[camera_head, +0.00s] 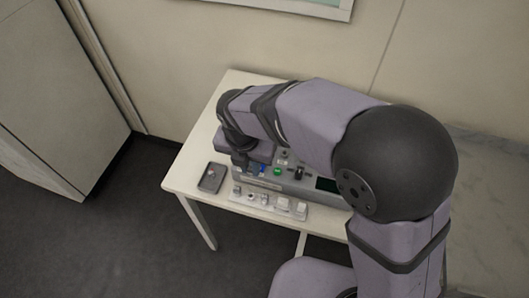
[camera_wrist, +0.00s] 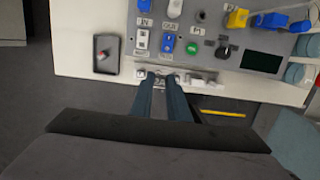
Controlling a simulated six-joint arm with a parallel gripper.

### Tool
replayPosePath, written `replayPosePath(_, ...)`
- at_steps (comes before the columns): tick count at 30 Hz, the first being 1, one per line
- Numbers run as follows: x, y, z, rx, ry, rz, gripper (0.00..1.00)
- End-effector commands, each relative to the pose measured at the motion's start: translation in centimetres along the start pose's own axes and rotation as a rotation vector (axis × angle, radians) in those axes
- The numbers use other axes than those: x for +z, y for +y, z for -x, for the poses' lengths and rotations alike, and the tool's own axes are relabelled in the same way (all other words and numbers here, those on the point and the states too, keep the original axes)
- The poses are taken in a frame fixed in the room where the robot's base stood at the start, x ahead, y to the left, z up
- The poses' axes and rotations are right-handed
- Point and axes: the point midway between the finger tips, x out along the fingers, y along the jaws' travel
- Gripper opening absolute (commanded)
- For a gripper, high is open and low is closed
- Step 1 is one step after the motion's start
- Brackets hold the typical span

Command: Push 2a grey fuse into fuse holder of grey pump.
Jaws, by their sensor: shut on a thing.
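The grey pump (camera_wrist: 212,56) fills the upper part of the wrist view. It carries blue and green knobs, white sockets and a dark display, and also shows in the head view (camera_head: 300,186) on the table. My gripper (camera_wrist: 160,78) is shut on a small grey piece between its fingertips, apparently the grey fuse; its marking is unreadable. In the head view my gripper (camera_head: 241,163) is partly hidden by my arm. I cannot single out the fuse holder, nor tell whether the piece touches it.
A dark tray (camera_wrist: 113,73) with a small red and white item lies left of the pump. A row of small light parts (camera_head: 283,203) stands along the front. Blue and yellow connectors (camera_wrist: 268,20) stand at upper right. The table's front edge is close.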

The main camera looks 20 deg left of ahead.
Motion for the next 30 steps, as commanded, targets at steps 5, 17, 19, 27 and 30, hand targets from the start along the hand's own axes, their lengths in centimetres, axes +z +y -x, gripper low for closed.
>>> replayPosePath(5, 5.0, -0.6, 0.9, -0.002, 0.002, -0.009, 0.00)
replayPosePath(17, 16.7, -4.8, 0.8, -0.001, 0.002, -0.006, 0.00)
replayPosePath(19, 17.8, -5.5, 0.7, -0.001, 0.001, -0.005, 0.00)
replayPosePath(27, 19.2, -6.4, 0.4, 0.000, 0.000, 0.000, 0.00)
replayPosePath(30, 19.1, -6.4, 0.3, 0.000, 0.000, 0.000, 0.00)
